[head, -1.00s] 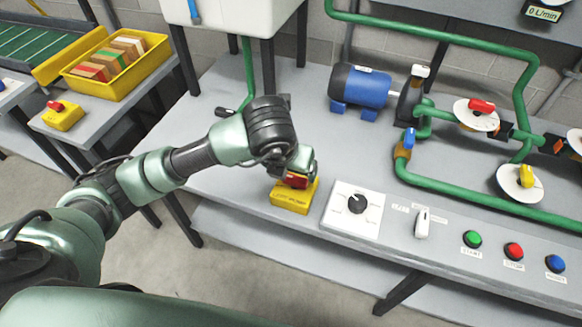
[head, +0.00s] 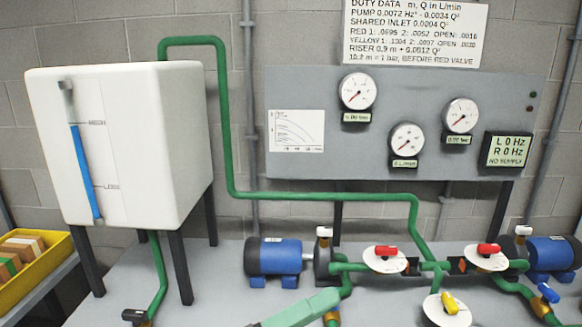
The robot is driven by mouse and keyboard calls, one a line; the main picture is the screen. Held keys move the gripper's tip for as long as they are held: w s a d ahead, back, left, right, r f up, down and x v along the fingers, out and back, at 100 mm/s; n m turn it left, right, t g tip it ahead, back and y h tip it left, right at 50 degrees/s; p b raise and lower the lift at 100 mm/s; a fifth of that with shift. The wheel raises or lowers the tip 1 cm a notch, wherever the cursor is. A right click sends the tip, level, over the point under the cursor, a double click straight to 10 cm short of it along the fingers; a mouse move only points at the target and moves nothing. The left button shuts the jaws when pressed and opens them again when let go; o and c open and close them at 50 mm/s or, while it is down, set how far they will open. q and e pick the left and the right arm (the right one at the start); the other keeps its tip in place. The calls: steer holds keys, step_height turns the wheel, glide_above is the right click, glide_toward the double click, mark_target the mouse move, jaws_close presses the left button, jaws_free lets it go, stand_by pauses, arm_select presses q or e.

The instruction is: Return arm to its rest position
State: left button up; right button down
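A mint-green piece of my own arm (head: 298,309) shows at the bottom edge of the head view, in front of the bench. Only its upper part is in the picture, and I cannot tell which link it is. Neither gripper's fingertips can be made out. The yellow box with the red switch, where my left gripper was earlier, is out of view below.
The white tank (head: 125,150) stands at the left. Blue pumps, the left one (head: 273,256) and the right one (head: 553,254), green pipes and red-handled valves (head: 386,252) are on the bench. The gauge panel (head: 400,100) reads NO SUPPLY. A yellow crate (head: 62,268) is far left.

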arm_select(q)
steer(key=w+a+n+t+y, duration=0.4)
steer(key=a+n+t+y, duration=0.3)
steer(key=n, duration=0.3)
steer(key=w+a+n+t+y, duration=0.4)
steer(key=a+n+t+y, duration=0.3)
steer(key=n, duration=0.3)
steer(key=a+f+n+g+y, duration=0.7)
steer(key=a+f, duration=0.4)
steer(key=f, duration=0.5)
steer(key=s+f+n+g, duration=0.3)
steer(key=s+f+g, duration=0.8)
steer(key=s+f, duration=1)
step_height(320, 180, down, 26)
steer(key=s+f+g, duration=0.1)
steer(key=s, duration=0.1)
steer(key=s+a+f+g, duration=0.1)
steer(key=s+a+f, duration=0.2)
steer(key=s+f, duration=1.1)
steer(key=shift+s+g, duration=0.3)
steer(key=shift+s, duration=0.9)
